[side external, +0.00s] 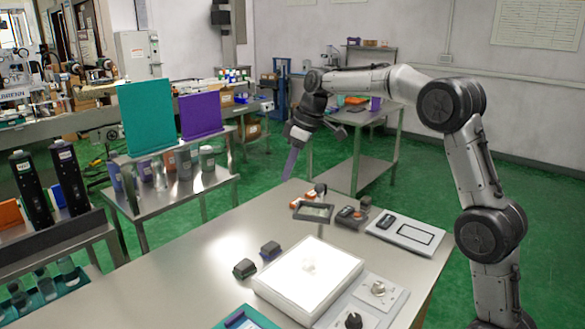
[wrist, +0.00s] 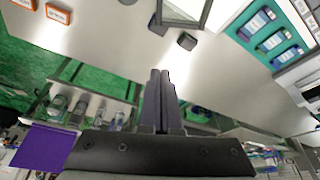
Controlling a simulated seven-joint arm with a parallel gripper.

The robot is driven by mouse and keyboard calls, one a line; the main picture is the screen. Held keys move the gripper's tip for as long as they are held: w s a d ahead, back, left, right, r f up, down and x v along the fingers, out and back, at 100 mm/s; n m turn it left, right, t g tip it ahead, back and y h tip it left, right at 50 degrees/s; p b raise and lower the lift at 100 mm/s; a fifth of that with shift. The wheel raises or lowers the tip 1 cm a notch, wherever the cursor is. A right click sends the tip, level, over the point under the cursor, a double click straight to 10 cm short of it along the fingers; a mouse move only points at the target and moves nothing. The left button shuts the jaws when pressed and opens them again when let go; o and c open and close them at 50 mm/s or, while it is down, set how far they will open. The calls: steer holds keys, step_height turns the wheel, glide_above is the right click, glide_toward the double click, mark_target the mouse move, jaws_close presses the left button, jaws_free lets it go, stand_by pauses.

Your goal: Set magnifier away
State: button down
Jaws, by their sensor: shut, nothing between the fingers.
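A dark rectangular frame with a clear pane (side external: 313,212), which looks like the magnifier, is at the back part of the steel table in the side view. I cannot tell whether it lies flat or is slightly raised. My gripper (side external: 290,164) is above the table's far edge, up and to the left of the frame and apart from it, with its purple fingers pointing down. In the wrist view the fingers (wrist: 161,88) are together and empty. I cannot identify the magnifier for sure in the wrist view.
A lit white panel (side external: 308,274) stands mid-table, with two small dark blocks (side external: 245,268) beside it. A pale board with a black outline (side external: 413,237) lies at the right. A teal tray (side external: 228,321) is at the front. The table's left side (side external: 165,260) is clear.

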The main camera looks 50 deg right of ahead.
mark_target(320, 201)
steer(key=x, duration=0.7)
steer(key=s, duration=0.1)
steer(key=s+d, duration=0.1)
steer(key=s, duration=0.1)
steer(key=shift+s+d+r, duration=0.15)
steer(key=shift+s+d, duration=0.2)
steer(key=shift+s, duration=0.15)
steer(key=shift+s+n, duration=0.2)
steer(key=shift+n, duration=0.2)
